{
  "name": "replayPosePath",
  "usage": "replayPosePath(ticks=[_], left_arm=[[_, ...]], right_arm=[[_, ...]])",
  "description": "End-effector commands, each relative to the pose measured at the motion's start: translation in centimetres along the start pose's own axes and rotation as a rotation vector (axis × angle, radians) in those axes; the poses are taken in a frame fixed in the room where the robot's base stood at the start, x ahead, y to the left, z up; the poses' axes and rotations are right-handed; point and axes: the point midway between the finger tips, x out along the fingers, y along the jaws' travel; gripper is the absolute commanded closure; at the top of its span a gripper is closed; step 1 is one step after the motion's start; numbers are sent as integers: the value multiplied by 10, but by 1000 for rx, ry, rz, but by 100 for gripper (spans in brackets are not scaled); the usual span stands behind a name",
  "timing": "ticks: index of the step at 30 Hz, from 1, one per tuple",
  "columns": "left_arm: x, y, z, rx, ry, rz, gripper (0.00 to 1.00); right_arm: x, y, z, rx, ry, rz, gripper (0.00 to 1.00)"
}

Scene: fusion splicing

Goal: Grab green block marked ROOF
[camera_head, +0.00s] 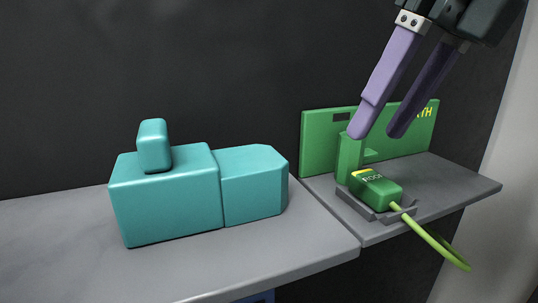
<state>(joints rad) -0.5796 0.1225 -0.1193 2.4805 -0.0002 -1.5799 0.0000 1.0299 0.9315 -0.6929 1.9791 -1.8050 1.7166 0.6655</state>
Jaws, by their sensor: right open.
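The green block marked ROOF (378,190) sits in a grey holder (366,209) on the right-hand shelf, with a light green cable (437,244) running from its front right. My right gripper (376,133) comes in from the upper right with two purple fingers spread apart. It is open and empty, above and behind the block in the picture, with its tips in front of the green panel. My left gripper is not in view.
A green upright panel (317,147) with partly hidden yellow lettering stands behind the block, with a green post (347,160) before it. Teal blocks (166,203) stand on the left shelf (262,258). The right shelf (450,180) has bare room at right.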

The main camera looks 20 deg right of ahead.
Motion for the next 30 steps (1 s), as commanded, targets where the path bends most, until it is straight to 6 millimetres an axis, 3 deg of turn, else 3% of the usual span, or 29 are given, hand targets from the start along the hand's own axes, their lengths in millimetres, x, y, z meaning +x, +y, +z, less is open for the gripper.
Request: replayPosePath(ticks=[1,3,6,13,20,25,30], left_arm=[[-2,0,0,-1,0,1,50],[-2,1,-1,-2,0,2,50],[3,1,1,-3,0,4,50],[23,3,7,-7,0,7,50],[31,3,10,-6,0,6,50],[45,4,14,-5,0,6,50],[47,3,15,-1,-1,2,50]], right_arm=[[-10,-19,1,27,5,-78,40],[-17,-36,-1,55,18,-151,40],[-14,-47,-4,73,27,-192,40],[21,-52,-6,72,30,-190,40],[42,-54,-6,69,30,-187,40],[71,-57,-8,70,30,-187,40],[79,-59,-7,68,28,-187,40]])
